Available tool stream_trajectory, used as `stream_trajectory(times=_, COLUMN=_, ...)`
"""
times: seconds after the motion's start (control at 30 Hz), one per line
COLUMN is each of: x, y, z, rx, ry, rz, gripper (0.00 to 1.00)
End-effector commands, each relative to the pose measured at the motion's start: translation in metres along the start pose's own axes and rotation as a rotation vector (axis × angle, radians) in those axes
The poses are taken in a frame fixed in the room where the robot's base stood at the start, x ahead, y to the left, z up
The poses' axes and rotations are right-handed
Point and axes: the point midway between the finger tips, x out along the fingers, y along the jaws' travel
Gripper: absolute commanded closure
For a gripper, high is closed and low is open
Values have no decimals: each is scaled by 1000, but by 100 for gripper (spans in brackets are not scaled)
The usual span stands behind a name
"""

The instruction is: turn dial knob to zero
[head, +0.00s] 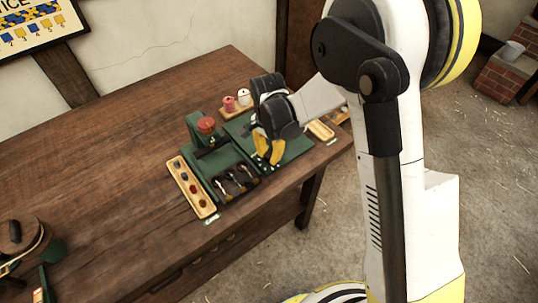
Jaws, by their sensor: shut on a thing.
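My gripper (268,148), black with yellow fingers, points down at the green board (298,148) on the wooden table. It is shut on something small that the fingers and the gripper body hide. I cannot make out a dial knob, its marks or its pointer in this view. A round red top (206,125) on a green stand shows left of the gripper, apart from it.
A wooden tray with several dark and red pieces (191,188) lies at the front left. A dark tray with metal parts (236,180) is beside it. Pink and white spools (236,101) stand behind. The left table (110,150) is mostly clear.

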Motion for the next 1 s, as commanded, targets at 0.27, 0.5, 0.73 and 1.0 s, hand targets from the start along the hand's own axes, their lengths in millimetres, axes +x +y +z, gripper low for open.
stream_trajectory(times=0.27, x=0, y=0, z=0, rx=34, ry=-2, rz=0, gripper=100)
stream_trajectory(times=0.5, x=0, y=0, z=0, rx=35, ry=-2, rz=0, gripper=100)
stream_trajectory(times=0.73, x=0, y=0, z=0, rx=35, ry=-1, rz=0, gripper=50)
stream_trajectory(times=1.0, x=-2, y=0, z=0, rx=35, ry=-1, rz=0, gripper=50)
